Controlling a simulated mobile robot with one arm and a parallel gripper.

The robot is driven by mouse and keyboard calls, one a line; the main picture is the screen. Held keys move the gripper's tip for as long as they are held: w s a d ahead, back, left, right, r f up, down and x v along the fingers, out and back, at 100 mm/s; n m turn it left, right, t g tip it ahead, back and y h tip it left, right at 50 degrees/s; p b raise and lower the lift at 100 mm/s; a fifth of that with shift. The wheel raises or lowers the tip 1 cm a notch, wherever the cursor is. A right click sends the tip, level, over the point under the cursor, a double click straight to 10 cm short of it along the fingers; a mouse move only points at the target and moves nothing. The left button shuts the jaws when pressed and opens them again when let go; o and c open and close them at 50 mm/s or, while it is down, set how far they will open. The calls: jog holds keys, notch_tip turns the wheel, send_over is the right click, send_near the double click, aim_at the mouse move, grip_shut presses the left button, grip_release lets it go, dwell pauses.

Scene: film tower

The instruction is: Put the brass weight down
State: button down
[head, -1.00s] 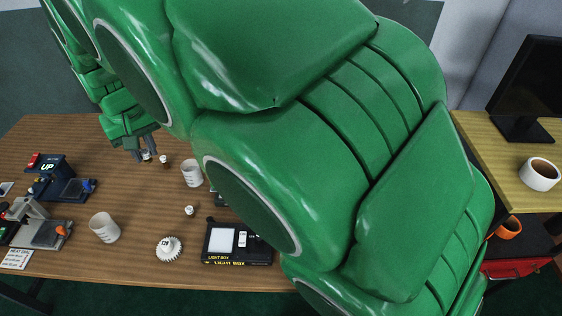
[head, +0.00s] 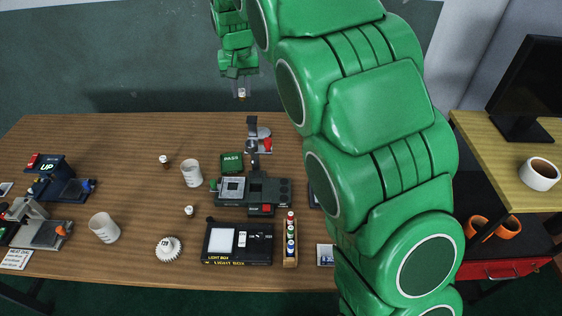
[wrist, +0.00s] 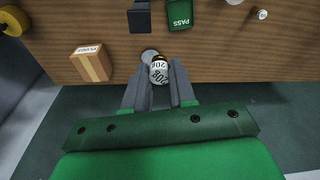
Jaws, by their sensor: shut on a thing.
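The brass weight (wrist: 159,75), with a white label reading like 20g, is held between the two fingers of my gripper (wrist: 158,88) in the wrist view. In the head view my gripper (head: 240,84) hangs above the table's back edge, with the small weight (head: 241,94) at its tips. It appears held off the table (head: 110,135). Two similar small white-topped pieces stand on the table, one at the left (head: 164,161) and one nearer the front (head: 189,211).
A green PASS pad (head: 232,162), a grey device (head: 255,190), a light box (head: 237,243) and white cups (head: 192,173) stand on the table. A cardboard box (wrist: 90,62) lies beside my gripper. The back-left tabletop is clear.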

jog(key=w+d+m, duration=0.2)
jog(key=w+d, duration=0.4)
jog(key=d, duration=0.5)
jog(key=shift+w+a+f, duration=0.1)
jog(key=shift+a+f, duration=0.05)
jog(key=shift+f, duration=7.6)
jog(key=shift+w+a+f, duration=0.1)
jog(key=shift+a+f, duration=0.05)
jog(key=shift+f, duration=7.6)
jog(key=shift+f, duration=0.1)
jog(key=c, duration=0.9)
grip_release()
jog(key=shift+c, duration=0.2)
